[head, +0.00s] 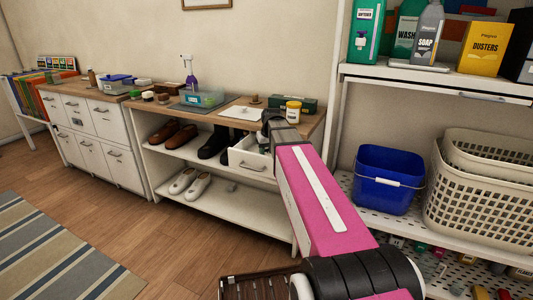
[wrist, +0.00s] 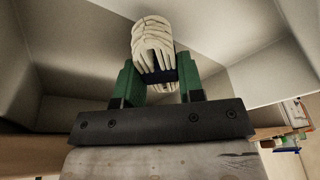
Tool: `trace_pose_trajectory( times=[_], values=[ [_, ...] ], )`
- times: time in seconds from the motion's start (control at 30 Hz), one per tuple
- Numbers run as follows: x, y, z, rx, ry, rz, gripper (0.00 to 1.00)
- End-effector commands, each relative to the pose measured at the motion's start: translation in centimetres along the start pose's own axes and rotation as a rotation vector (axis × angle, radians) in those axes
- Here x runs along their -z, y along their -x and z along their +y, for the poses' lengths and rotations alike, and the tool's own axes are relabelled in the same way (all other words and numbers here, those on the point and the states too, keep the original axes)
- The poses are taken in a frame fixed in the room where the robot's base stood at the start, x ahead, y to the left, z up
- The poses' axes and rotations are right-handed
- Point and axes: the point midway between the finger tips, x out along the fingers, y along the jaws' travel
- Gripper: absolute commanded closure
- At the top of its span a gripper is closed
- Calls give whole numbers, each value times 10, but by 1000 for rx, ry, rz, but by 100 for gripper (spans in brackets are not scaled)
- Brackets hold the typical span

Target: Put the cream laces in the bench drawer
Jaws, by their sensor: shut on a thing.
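The cream laces (wrist: 153,40) are a bundled coil gripped between the green fingers of my gripper (wrist: 160,76) in the wrist view. A dark band wraps the bundle. The bench drawer (head: 250,168) is pulled open under the right part of the bench top in the head view. My gripper is at the open drawer, and pale panels (wrist: 70,60) that look like drawer walls surround the laces in the wrist view. In the head view my arm hides the laces and part of the drawer. I cannot tell whether the laces touch the drawer floor.
The bench top holds a white-lidded jar (head: 293,111), a dark green box (head: 280,101) and a clear bin (head: 202,97). Shoes (head: 190,183) stand on the shelves below. At right, a shelf unit holds a blue bucket (head: 385,175) and a cream basket (head: 465,215). Open floor lies in front.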

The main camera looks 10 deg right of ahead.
Motion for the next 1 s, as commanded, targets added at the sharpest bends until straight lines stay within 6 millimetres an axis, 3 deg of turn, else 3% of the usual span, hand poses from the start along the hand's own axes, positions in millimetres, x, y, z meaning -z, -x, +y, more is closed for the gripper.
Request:
trace_pose_trajectory(
  times=[0.1, 0.47, 0.5, 0.53, 0.57, 1.0],
  values=[
    [-2, -10, 0, 0, 0, 1, 87],
    [-3, -13, 0, 0, 0, 1, 87],
    [-3, -12, 0, 0, 0, 1, 52],
    [-3, -12, 0, 0, 0, 1, 42],
    [-3, -12, 0, 0, 0, 1, 39],
    [-3, -2, 0, 0, 0, 1, 39]
  ],
)
